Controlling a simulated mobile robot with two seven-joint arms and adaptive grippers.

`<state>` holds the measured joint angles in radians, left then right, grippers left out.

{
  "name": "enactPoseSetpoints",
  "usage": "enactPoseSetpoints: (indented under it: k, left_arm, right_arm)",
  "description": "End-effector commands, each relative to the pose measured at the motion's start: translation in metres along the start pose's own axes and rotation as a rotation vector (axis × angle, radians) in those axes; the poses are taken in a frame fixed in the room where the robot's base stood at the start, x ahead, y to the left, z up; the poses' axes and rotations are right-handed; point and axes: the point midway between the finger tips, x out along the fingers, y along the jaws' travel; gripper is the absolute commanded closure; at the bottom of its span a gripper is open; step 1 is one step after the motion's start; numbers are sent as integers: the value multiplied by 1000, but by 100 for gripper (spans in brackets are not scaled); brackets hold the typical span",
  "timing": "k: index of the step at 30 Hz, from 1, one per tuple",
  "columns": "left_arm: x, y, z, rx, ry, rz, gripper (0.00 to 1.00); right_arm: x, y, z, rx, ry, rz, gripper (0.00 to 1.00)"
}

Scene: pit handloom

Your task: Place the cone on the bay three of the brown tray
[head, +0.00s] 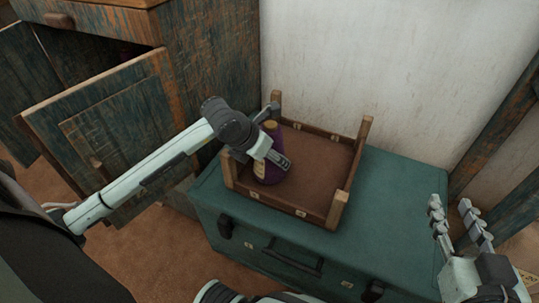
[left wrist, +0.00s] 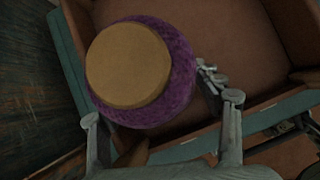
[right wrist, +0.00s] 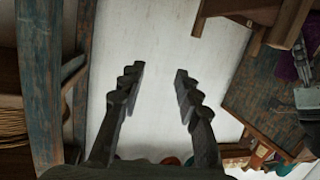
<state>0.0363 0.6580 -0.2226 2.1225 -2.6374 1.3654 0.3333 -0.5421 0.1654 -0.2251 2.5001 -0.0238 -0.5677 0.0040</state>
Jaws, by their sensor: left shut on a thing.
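The cone (head: 274,178) is purple with a tan top and a pale label, and it stands roughly upright at the left side of the brown tray (head: 322,170). My left gripper (head: 281,138) is shut around the cone. In the left wrist view the cone's round tan top (left wrist: 128,65) sits between the fingers and hides part of the tray. The tray is a low wooden box with raised corner posts and small pale tags on its walls. I see no dividers, and the cone's contact with the floor is unclear. My right gripper (head: 450,204) is open and empty, right of the tray.
The tray rests on a teal chest (head: 395,205) with dark handles, against a white wall (head: 370,60). A worn wooden cabinet (head: 110,125) with an open door stands at the left, close to my left arm. The tray's middle and right are bare.

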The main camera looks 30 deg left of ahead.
Motion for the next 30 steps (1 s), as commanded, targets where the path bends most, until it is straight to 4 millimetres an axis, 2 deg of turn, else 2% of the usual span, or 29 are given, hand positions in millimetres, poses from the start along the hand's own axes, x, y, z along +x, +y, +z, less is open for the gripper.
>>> enactPoseSetpoints:
  k: [1, 2, 6, 16, 19, 23, 30]
  left_arm:
    - [0, 0, 0, 0, 1, 0, 70]
    - [1, 0, -1, 0, 3, -1, 32]
    - [0, 0, -1, 0, 3, -1, 15]
    - [-1, 0, 0, 0, 2, -1, 13]
    - [-7, 0, 0, 1, 1, -1, 13]
    - [-28, 0, 0, 2, 1, 0, 13]
    - [-80, 0, 1, 2, 0, 1, 13]
  right_arm:
    - [0, 0, 0, 0, 0, 0, 67]
    - [0, 0, 0, 0, 0, 0, 67]
    - [0, 0, 0, 0, -1, 0, 67]
    - [0, 0, 0, 0, -2, 1, 67]
    - [0, 1, 1, -1, -11, 2, 67]
    - [-2, 8, 16, -10, -82, 16, 67]
    - [-9, 22, 44, -22, -217, 45, 67]
